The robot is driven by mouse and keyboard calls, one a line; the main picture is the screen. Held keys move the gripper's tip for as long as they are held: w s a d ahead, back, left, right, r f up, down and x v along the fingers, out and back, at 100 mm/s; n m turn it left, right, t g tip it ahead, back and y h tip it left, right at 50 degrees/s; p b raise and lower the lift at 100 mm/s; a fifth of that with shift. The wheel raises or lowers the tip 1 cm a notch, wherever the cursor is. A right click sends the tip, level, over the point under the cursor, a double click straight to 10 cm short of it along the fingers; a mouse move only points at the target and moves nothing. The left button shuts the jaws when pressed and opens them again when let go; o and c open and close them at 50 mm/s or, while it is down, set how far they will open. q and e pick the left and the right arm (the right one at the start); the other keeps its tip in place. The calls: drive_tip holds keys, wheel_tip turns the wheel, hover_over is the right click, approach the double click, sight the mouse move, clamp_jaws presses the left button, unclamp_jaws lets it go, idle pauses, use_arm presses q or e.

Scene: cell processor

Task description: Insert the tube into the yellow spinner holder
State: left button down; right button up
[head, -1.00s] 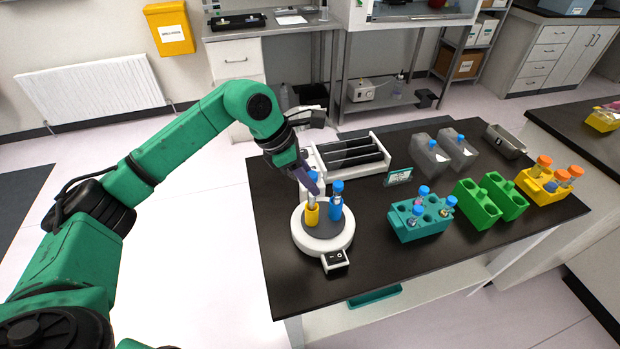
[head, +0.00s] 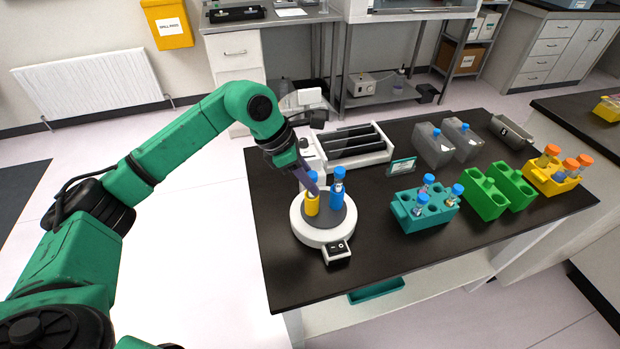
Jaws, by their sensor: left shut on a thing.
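The spinner (head: 306,229) is a round white device with a dark disc on the black table. The yellow spinner holder (head: 312,206) stands on the disc, left of a blue holder (head: 337,196) that carries a blue-capped tube (head: 339,173). My left gripper (head: 309,181) is directly above the yellow holder, shut on a tube whose blue cap (head: 312,175) shows beside the fingers. The tube's lower part lines up with the holder and appears to be in its mouth; its depth is hidden. My right gripper is out of view.
A white slotted rack (head: 375,157) stands behind the spinner. A teal rack (head: 425,216) with several blue-capped tubes, green racks (head: 485,200) and a yellow rack (head: 545,181) with orange-capped tubes are to the right. The table front is clear.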

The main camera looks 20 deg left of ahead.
use_arm(q)
drive_tip(key=shift+f, duration=0.2)
drive_tip(key=c, duration=0.6)
unclamp_jaws()
drive_tip(key=shift+r, duration=0.1)
drive_tip(key=shift+a+r, duration=0.2)
drive_tip(key=shift+r, duration=0.15)
drive_tip(key=b+v, duration=0.2)
drive_tip(key=v, duration=1.1)
drive_tip(key=shift+s+a+r, duration=0.1)
drive_tip(key=shift+r, duration=0.25)
